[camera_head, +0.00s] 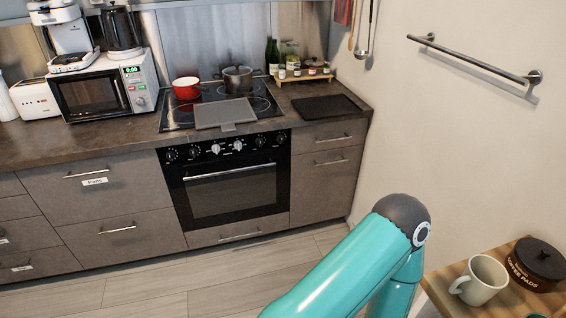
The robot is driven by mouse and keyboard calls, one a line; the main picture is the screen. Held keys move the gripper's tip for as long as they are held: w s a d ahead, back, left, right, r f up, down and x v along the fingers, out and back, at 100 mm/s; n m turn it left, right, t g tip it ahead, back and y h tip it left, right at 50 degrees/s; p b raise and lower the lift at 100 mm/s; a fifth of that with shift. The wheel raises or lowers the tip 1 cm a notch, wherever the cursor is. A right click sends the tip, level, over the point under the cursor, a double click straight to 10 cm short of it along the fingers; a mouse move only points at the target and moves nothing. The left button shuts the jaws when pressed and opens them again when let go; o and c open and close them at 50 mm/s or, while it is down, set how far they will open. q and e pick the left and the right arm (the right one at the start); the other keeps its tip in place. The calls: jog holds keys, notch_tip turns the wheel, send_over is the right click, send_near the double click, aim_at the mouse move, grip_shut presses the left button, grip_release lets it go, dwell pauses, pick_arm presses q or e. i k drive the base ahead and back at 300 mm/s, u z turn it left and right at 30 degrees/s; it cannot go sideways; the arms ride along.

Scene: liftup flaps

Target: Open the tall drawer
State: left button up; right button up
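The grey-brown cabinet right of the oven has a small drawer (329,136) on top and a tall drawer front (322,187) below it. The tall front has a horizontal metal handle (331,161) near its top edge. Both fronts look closed. Left of the oven are wide drawer fronts, one labelled "Pans" (97,190), also closed. A teal link of my own arm with a dark joint rises at the bottom right, in front of the floor and wall. Neither gripper shows, so nothing is seen touching the handle.
The black oven (228,205) with knobs is closed below the hob. A red pot (187,88) and a dark pot (238,79) stand on the hob. A wooden table (440,291) with a mug (480,280) is at the right. The floor (235,270) before the cabinets is clear.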

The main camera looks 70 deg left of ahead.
aim_at(323, 183)
jog(key=i, duration=0.2)
jog(key=u, duration=2.55)
jog(key=i, duration=1.65)
jog(key=z, duration=0.25)
